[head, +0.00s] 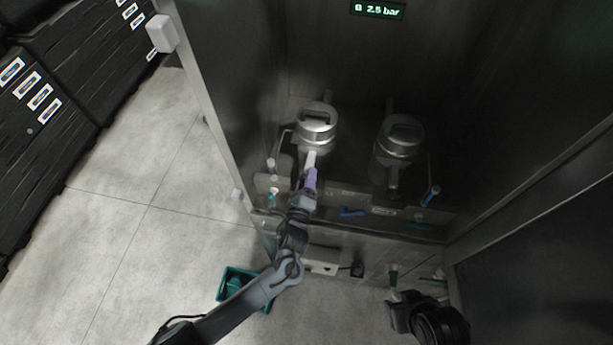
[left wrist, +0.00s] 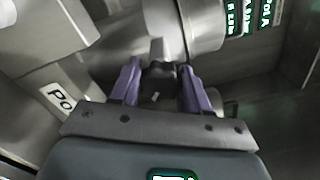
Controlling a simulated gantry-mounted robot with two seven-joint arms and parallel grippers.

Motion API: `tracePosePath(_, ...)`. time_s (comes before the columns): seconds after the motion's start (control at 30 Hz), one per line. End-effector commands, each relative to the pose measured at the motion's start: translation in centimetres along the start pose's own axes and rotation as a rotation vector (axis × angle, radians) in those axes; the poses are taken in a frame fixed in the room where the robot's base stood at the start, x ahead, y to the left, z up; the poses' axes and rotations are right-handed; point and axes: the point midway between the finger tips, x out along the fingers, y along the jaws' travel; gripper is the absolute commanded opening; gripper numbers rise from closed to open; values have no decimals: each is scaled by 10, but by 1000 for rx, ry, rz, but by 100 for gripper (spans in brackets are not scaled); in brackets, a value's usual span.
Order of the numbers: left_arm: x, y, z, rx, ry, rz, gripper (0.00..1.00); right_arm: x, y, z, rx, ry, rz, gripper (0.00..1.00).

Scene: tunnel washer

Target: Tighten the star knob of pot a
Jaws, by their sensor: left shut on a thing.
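Two metal pots stand side by side inside the dark cabinet: the left pot (head: 317,122) and the right pot (head: 400,136). My left gripper (head: 310,178), with purple fingers, is at the front of the left pot. In the left wrist view, the gripper (left wrist: 160,85) is shut on a dark knob (left wrist: 160,72) between its fingers, below the metal pot body (left wrist: 203,25). A label starting "Po" (left wrist: 62,98) shows at the left; its letter is cut off. My right gripper (head: 396,300) is low at the right, dark and small; its jaws are unclear.
A display (head: 377,10) above reads 2.5 bar. A blue handle (head: 352,212) sits on the front panel, with a blue-tipped lever (head: 431,195) at right. A teal bin (head: 232,281) stands on the floor by my left arm. The floor at left is clear.

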Motion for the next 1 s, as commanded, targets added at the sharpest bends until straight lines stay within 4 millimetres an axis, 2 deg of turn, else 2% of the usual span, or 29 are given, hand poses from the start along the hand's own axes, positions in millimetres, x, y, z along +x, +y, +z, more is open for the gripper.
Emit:
tracePosePath(0.6, 0, -1, -1, 574, 4, 0, 15, -27, 2, -8, -3, -1, 3, 44)
tracePosePath(1.0, 0, 2, -1, 806, 5, 1, 15, -34, 3, -10, -8, -1, 7, 44)
